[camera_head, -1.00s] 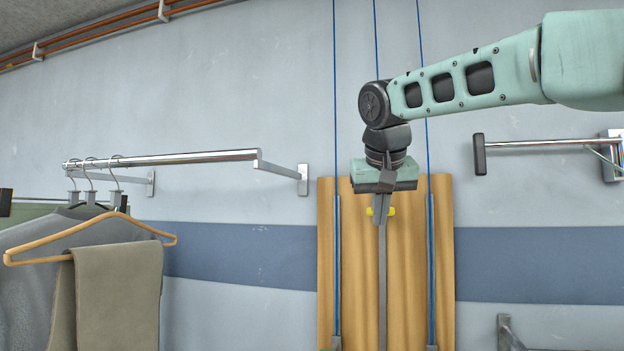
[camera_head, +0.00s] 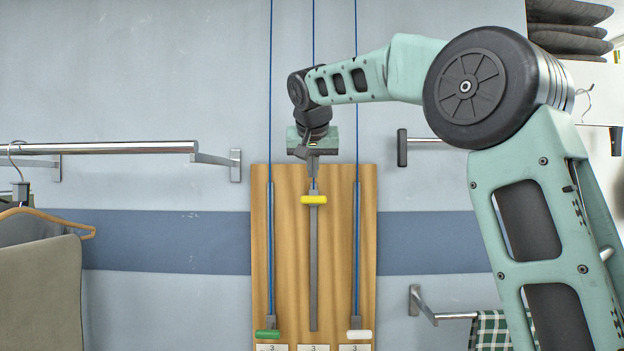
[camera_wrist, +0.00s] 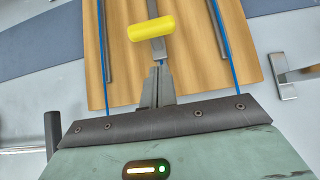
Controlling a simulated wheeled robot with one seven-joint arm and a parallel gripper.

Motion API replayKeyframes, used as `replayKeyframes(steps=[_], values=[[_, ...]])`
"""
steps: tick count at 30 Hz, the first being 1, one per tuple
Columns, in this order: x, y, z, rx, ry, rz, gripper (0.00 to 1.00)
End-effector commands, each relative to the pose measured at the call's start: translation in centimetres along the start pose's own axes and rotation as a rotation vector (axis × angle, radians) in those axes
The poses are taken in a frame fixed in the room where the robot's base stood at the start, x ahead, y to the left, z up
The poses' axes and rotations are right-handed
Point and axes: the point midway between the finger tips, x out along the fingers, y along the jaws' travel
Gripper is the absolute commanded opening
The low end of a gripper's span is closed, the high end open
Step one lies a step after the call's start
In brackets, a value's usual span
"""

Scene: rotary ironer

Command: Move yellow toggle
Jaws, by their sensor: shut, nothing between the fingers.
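The yellow toggle (camera_head: 314,199) is a short horizontal bar at the upper end of the grey middle track on a wooden panel (camera_head: 285,230). In the wrist view the yellow toggle (camera_wrist: 151,27) lies just beyond my fingertips. My gripper (camera_head: 313,178) points down in front of the panel's top, just above the toggle in the head view. Its fingers (camera_wrist: 160,68) are together and empty. A small gap shows between fingertips and toggle in both views.
A green toggle (camera_head: 267,334) and a white toggle (camera_head: 360,335) sit low on the panel's side tracks. Blue cords run up the wall. A clothes rail (camera_head: 110,148) is at left, and a short wall bar (camera_head: 402,148) is right of my gripper.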

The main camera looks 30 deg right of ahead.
Motion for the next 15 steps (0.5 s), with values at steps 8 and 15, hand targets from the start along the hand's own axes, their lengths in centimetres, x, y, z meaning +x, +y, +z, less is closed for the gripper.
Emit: replayKeyframes(steps=[8, 15], values=[[2.0, 0.0, 2.2, 0.000, 0.000, -0.001, 0.00], [2.6, 0.0, 2.8, 0.000, 0.002, -0.002, 0.00]])
